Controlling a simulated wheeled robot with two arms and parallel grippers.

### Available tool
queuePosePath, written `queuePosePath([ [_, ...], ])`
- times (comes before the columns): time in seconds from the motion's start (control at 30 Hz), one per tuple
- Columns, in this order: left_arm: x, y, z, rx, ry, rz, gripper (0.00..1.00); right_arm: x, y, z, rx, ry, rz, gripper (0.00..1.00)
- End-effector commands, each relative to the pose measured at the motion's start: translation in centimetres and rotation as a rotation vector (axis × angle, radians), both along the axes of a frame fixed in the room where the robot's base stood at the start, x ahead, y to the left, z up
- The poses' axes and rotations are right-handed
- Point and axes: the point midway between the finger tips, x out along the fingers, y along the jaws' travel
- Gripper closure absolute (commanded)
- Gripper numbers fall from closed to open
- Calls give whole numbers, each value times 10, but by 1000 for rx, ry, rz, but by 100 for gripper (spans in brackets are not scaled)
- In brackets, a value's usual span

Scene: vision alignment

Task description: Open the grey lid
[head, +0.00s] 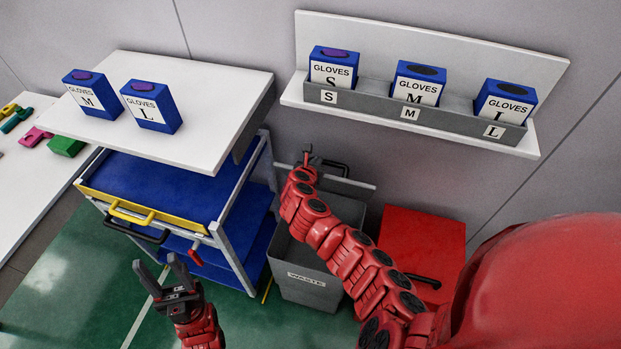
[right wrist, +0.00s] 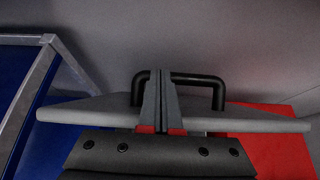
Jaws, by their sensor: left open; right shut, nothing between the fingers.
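The grey lid (head: 357,184) of the grey waste bin (head: 310,291) stands raised at the back of the bin, seen nearly edge-on in the head view. Part of the bin's dark inside shows below it. The lid's black handle (head: 338,168) is on its far side. In the right wrist view the lid (right wrist: 270,124) and handle (right wrist: 197,76) are close. My right gripper (head: 307,153) is shut and empty at the lid's top edge, its fingers (right wrist: 157,74) overlapping the handle in view; contact is unclear. My left gripper (head: 158,264) is open and empty, low in front of the cart.
A blue cart (head: 190,190) with a yellow handle stands left of the bin. A red bin (head: 425,240) stands right of it. A white shelf (head: 180,80) with glove boxes overhangs the cart, and a wall rack (head: 410,114) holds more boxes above the lid.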

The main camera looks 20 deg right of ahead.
Motion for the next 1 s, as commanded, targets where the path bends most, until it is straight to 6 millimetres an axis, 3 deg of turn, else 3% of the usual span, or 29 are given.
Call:
queuePosePath([
  [0.4,0,0,-2,0,0,0,50,47,-31,12,5,3,-2,100],
  [1.0,0,0,-4,0,0,0,50,66,-43,17,0,1,3,100],
])
